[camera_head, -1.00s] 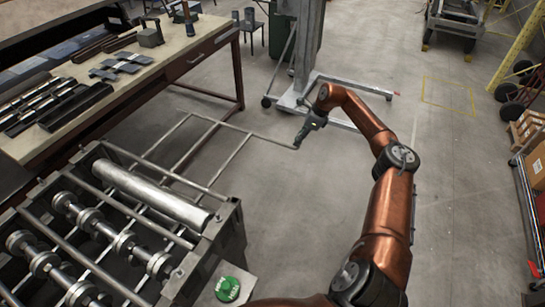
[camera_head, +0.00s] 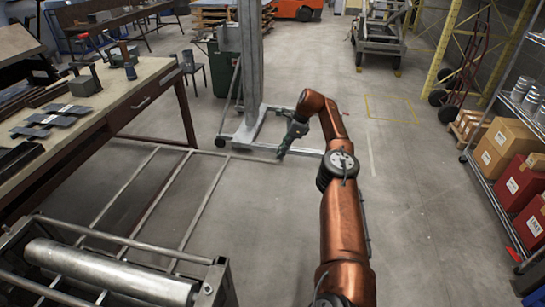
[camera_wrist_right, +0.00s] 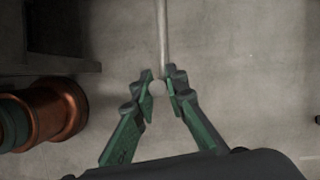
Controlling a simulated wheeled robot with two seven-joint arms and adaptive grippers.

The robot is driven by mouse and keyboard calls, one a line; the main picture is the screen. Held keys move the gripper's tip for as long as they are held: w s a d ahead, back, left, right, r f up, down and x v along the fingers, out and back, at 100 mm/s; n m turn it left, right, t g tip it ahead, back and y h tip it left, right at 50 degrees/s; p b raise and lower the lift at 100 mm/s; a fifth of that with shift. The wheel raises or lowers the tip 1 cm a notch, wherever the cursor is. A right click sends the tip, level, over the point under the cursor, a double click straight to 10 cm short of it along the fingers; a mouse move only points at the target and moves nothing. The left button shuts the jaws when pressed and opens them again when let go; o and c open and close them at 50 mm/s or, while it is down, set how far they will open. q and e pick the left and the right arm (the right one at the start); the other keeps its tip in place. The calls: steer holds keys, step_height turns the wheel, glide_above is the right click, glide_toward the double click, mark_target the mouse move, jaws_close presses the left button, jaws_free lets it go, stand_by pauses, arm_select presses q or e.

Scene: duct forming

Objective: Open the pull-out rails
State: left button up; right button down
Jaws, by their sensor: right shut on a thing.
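The pull-out rails (camera_head: 201,207) are a thin metal frame reaching out over the floor from the roller machine (camera_head: 110,272) at lower left in the head view. Several parallel bars run out to an end bar (camera_head: 235,156). My right gripper (camera_head: 281,155) is at the right end of this end bar, low over the floor. In the right wrist view, my right gripper (camera_wrist_right: 159,88) is shut on the rounded rail end (camera_wrist_right: 157,88), and the bar (camera_wrist_right: 163,35) runs up from between its fingers. My left gripper is out of view.
A workbench (camera_head: 150,72) with tools stands at left. A grey lift stand (camera_head: 250,75) with a wheeled base is just beyond my right gripper. A shelf (camera_head: 500,117) with boxes is at right. The floor (camera_head: 420,200) between is clear.

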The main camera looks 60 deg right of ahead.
steer(key=shift+s+d, duration=0.15)
steer(key=shift+d, duration=0.15)
steer(key=shift+r, duration=0.1)
steer(key=c, duration=1.9)
jaws_free()
steer(key=shift+d, duration=0.1)
steer(key=shift+c, duration=0.2)
steer(key=shift+w, duration=0.2)
